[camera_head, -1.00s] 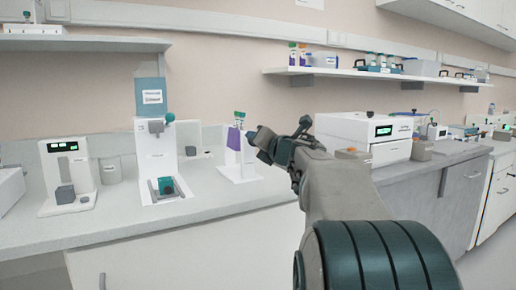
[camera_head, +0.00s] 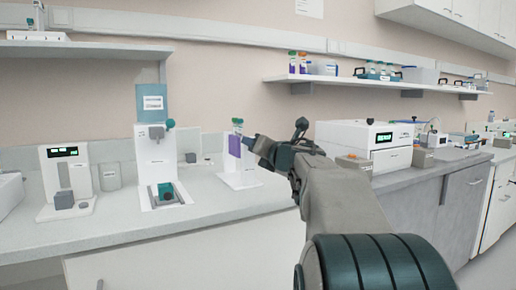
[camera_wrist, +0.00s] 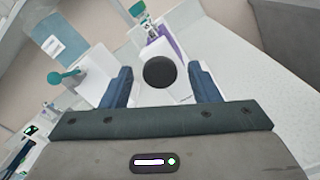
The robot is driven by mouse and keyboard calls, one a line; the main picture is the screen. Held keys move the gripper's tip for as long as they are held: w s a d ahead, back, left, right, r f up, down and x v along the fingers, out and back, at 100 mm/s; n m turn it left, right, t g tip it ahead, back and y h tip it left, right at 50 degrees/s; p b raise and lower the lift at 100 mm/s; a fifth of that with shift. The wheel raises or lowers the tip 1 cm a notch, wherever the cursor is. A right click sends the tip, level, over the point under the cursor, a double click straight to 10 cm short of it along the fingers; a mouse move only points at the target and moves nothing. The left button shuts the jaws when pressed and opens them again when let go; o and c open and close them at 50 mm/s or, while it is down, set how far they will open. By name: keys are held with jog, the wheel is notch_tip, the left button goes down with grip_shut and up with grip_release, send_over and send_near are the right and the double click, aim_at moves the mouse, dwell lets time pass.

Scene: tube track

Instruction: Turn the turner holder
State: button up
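A white stand with a purple panel (camera_head: 235,146) and a green-capped tube at its top is on the counter, left of my gripper (camera_head: 250,142). It looks like the turner holder. In the wrist view the white stand and purple strip (camera_wrist: 166,41) lie ahead of my gripper (camera_wrist: 161,82). The two blue fingers are apart. A dark round disc (camera_wrist: 159,72) shows between them, with a gap on each side. I cannot tell how far away the disc is, or whether it belongs to the stand. The stand's right side is partly hidden by my gripper in the head view.
A white dispenser with a blue tank (camera_head: 152,104) and a teal-knobbed lever (camera_wrist: 60,77) stands left of the stand. A white device with a display (camera_head: 65,175) is farther left. A white box machine (camera_head: 372,143) is at right. The front counter (camera_head: 150,225) is clear.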

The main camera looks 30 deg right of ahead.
jog(key=s+p, duration=0.2)
jog(key=s, duration=1.1)
jog(key=shift+s+d, duration=0.25)
jog(key=shift+s, duration=0.15)
notch_tip(320, 180, up, 5)
jog(key=a+m+g+h+p, duration=0.15)
jog(key=m+h+p, duration=0.35)
jog(key=m+p, duration=0.8)
jog(key=s+a+f+m+g+y+p, duration=0.2)
jog(key=s+a+f+m+g+p, duration=0.1)
jog(key=s+a+m+g+p, duration=0.4)
jog(key=s+a+f+m+g+y+p, duration=0.2)
jog(key=s+a+m+g+p, duration=0.4)
jog(key=s+a+m+p, duration=0.4)
jog(key=shift+s+a+f+m+g+p, duration=0.4)
jog(key=shift+s+f+p, duration=0.15)
jog(key=shift+f+p, duration=0.25)
